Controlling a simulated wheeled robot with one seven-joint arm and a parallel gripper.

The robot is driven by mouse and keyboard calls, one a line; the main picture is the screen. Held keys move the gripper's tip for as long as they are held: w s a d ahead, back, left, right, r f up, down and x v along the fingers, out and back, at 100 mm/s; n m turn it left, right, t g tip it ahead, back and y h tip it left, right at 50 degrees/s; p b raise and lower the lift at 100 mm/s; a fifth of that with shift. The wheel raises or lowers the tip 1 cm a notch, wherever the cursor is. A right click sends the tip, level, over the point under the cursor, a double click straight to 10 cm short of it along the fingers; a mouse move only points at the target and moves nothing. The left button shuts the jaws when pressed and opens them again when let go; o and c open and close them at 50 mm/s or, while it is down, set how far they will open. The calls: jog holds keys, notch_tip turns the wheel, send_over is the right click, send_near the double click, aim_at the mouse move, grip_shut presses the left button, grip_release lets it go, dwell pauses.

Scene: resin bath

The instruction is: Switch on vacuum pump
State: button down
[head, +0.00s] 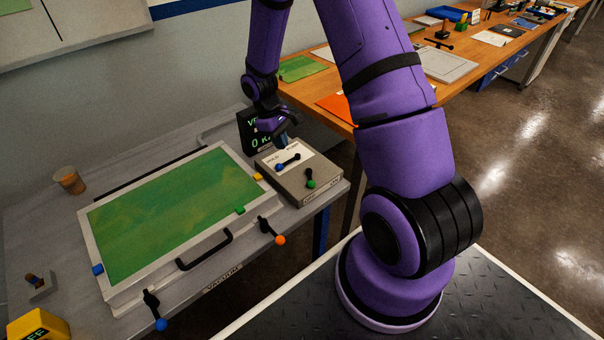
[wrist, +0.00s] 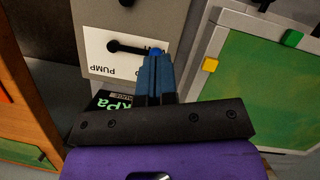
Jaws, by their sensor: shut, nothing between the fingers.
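A grey control box (head: 290,185) stands on the bench right of the framed green panel. Its pale label plate shows the word PUMP in the wrist view (wrist: 103,70). On the plate is a black lever with a blue knob (head: 280,164); the blue knob (wrist: 157,49) also shows in the wrist view at my fingertips. A second black lever with a green knob (head: 311,184) sits nearer the front. My gripper (head: 283,143) is shut and empty, pointing down over the box. In the wrist view its fingers (wrist: 155,70) overlap the blue knob; I cannot tell whether they touch.
A black gauge (head: 257,138) reading 0 stands behind the box, partly hidden by my gripper. The framed green panel (head: 95,222) has a black handle. Levers with orange (head: 280,240) and blue (head: 161,325) knobs are at the bench front. A cup (head: 69,181) stands far left.

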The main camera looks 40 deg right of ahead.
aim_at(310, 180)
jog(key=x, duration=1)
jog(key=shift+s, duration=0.1)
jog(key=s, duration=0.1)
jog(key=s+d, duration=0.1)
jog(key=shift+s+d+f, duration=0.1)
jog(key=shift+s+f, duration=0.25)
jog(key=shift+s+d+f, duration=0.1)
jog(key=shift+s+d, duration=0.05)
jog(key=shift+s, duration=0.25)
jog(key=shift+s+d+n+h, duration=0.1)
jog(key=shift+s+n+h, duration=0.1)
jog(key=shift+n, duration=0.4)
jog(key=shift+s+d+n+h, duration=0.1)
jog(key=shift+s+d+n, duration=0.1)
jog(key=shift+n, duration=0.4)
